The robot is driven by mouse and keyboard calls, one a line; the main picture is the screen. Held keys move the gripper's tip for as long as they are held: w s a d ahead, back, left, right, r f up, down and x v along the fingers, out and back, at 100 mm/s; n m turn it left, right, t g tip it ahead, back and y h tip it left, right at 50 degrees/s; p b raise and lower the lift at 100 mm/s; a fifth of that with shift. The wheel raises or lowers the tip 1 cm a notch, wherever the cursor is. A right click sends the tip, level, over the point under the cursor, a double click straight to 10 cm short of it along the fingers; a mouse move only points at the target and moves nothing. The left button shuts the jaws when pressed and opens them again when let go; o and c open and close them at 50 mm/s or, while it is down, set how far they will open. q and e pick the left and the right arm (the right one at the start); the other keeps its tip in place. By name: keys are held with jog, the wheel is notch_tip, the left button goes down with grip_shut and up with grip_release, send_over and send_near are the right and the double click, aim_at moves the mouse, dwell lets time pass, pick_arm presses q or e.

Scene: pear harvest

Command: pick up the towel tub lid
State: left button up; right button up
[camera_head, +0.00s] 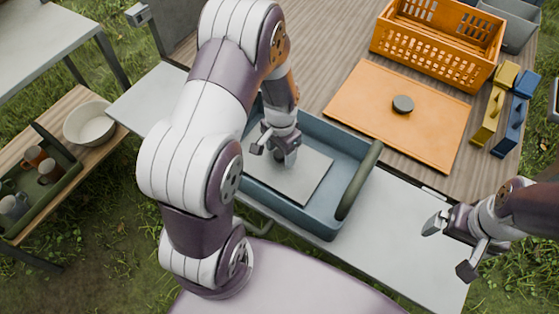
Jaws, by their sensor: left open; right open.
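A flat orange lid (375,125) with a dark round knob (403,104) lies on the wooden table top, right of the blue tub. The blue tub (306,219) is open on top and has a dark green handle at its right end. A flat pale grey piece (310,180), perhaps a folded towel, lies inside it. My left gripper (274,152) is open over the tub, pointing down; whether it touches the grey piece I cannot tell. My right gripper (448,245) is open and empty at the right, beyond the right end of the tub, apart from the lid.
An orange crate (439,44) stands behind the lid. Yellow (494,105) and blue (511,130) blocky items lie right of it. At left, a low wooden shelf holds a white bowl (90,123) and a green tray (62,194) of cups. The pale front ledge (390,235) is clear right of the tub.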

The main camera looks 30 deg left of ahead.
pick_arm(q)
jog(key=shift+c, duration=0.4)
jog(key=shift+s+d+r, duration=0.1)
jog(key=c, duration=0.5)
grip_shut()
jog(key=shift+r, duration=0.1)
